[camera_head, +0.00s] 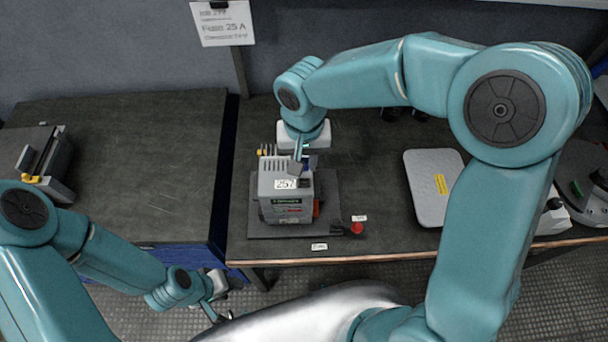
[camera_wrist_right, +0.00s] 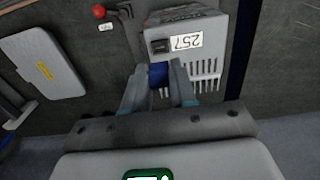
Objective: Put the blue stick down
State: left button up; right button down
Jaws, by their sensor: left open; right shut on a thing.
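My right gripper (camera_head: 299,155) is above the back part of a grey box labelled 257 (camera_head: 287,198). In the right wrist view its fingers (camera_wrist_right: 159,88) are shut on the blue stick (camera_wrist_right: 158,74), whose blue end shows between them next to the box (camera_wrist_right: 188,46). The stick's lower part is hidden, so I cannot tell whether it touches the box. My left gripper (camera_head: 221,312) is open and empty, low in front of the bench edge.
A grey flat case (camera_head: 427,165) lies to the right. Another device (camera_head: 51,160) stands on the left bench. The left bench top (camera_head: 150,140) has free room.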

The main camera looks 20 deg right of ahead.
jog(key=shift+s+d+n, duration=0.2)
jog(key=shift+s+n, duration=0.15)
jog(key=shift+n, duration=0.15)
jog(key=w+d+r+n+b, duration=0.2)
jog(key=w+d+r+b, duration=0.2)
jog(key=w+d+b, duration=0.45)
jog(key=w+d+f+m+b, duration=0.2)
jog(key=w+d+f+b, duration=0.15)
jog(key=w+d, duration=0.4)
jog(key=s+d+f+m+b, duration=0.1)
jog(key=s+d+f+b, duration=0.15)
jog(key=d+f, duration=0.45)
jog(key=f+b, duration=0.1)
jog(key=f, duration=1.2)
jog(key=f+b, duration=0.1)
jog(key=f, duration=0.5)
jog(key=shift+w+f+b, duration=0.2)
jog(key=shift+w+b, duration=0.1)
jog(key=shift+w, duration=0.1)
